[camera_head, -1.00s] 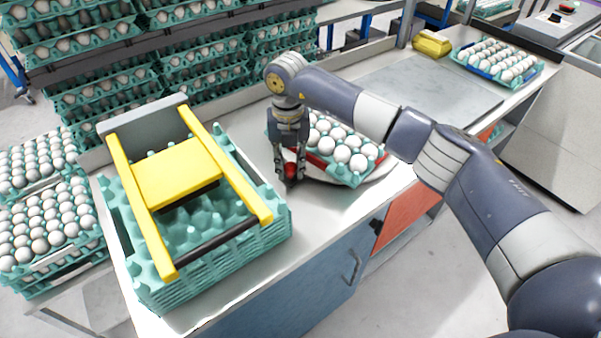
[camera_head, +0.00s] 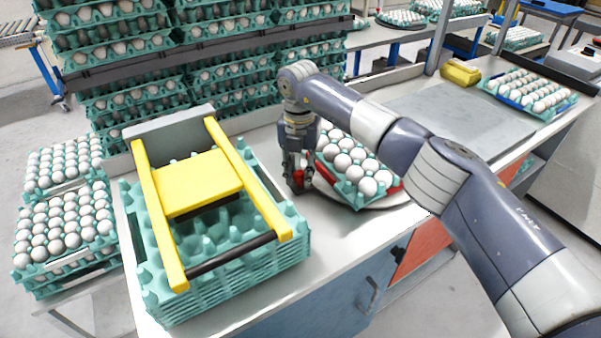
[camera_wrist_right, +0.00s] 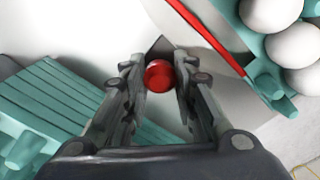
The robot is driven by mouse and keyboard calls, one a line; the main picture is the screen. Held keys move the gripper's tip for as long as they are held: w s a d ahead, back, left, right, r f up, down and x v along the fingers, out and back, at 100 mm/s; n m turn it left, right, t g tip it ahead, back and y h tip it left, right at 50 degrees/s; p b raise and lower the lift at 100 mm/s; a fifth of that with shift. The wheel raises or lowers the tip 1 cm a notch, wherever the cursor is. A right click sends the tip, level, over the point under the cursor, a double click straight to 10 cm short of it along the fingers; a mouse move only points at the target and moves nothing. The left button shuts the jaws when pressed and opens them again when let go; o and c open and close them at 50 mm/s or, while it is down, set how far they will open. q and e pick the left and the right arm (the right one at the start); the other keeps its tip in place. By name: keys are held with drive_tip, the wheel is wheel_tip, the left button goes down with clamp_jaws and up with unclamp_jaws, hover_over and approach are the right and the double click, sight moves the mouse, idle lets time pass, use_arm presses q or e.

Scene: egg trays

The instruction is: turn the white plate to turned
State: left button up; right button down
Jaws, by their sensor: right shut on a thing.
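The white plate (camera_head: 382,204) is a round disc on the counter, mostly hidden under a teal egg tray (camera_head: 357,198) of white eggs. The tray has red strips along its sides. A red knob (camera_wrist_right: 158,76) stands at the plate's left side in the head view. My right gripper (camera_head: 298,186) points down there and is shut on the red knob, with a finger on each side of it in the right wrist view (camera_wrist_right: 160,88). My left gripper is not in view.
A stack of empty teal trays (camera_head: 240,268) with a yellow frame (camera_head: 190,180) stands close to the left of my right gripper. A yellow object (camera_head: 461,72) and another egg tray (camera_head: 532,90) are at the far right. A grey panel (camera_head: 450,115) lies bare between.

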drive_tip(key=shift+w+r, duration=0.2)
drive_tip(key=c, duration=1.4)
unclamp_jaws()
drive_tip(key=shift+o, duration=0.8)
drive_tip(key=shift+a+f, duration=0.1)
drive_tip(key=shift+f, duration=0.05)
drive_tip(key=shift+r, duration=0.2)
wheel_tip(320, 180, up, 12)
drive_tip(key=shift+f, duration=0.2)
